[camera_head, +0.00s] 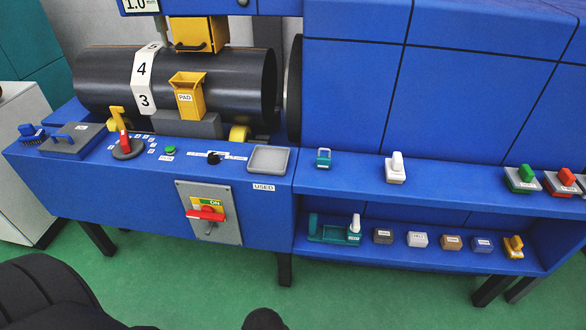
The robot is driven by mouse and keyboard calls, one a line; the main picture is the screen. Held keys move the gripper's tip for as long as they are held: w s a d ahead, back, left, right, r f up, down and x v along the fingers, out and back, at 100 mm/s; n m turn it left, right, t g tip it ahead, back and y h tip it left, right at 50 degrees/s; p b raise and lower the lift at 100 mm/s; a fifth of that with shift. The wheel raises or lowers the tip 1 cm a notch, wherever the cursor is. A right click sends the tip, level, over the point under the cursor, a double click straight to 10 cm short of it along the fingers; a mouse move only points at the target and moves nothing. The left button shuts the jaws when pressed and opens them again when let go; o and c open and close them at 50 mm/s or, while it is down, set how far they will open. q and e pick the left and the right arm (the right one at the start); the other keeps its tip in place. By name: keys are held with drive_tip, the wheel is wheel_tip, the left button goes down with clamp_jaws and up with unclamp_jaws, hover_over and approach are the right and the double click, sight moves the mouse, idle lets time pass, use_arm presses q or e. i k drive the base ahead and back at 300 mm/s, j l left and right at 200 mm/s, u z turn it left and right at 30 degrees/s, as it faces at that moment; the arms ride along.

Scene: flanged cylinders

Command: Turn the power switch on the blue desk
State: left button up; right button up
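The power switch (206,214) is on a grey plate on the front face of the blue desk (100,185). It has a red handle lying roughly horizontal across it. A yellow and green label reading "ON" is just above the handle, and a grey part hangs below it. Nothing touches the switch. Neither of my grippers can be made out in the head view. Dark rounded parts, likely mine, show at the bottom left and bottom centre, below and apart from the switch.
On the desk top are a red-handled dial (126,147), a green button (170,150), a black knob (213,157) and a grey tray (286,160). A large dark cylinder (105,80) lies behind. Shelves (440,196) at right hold small tools and blocks. Green floor in front is clear.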

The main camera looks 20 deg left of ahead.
sight(207, 212)
drive_tip(key=u, duration=1.5)
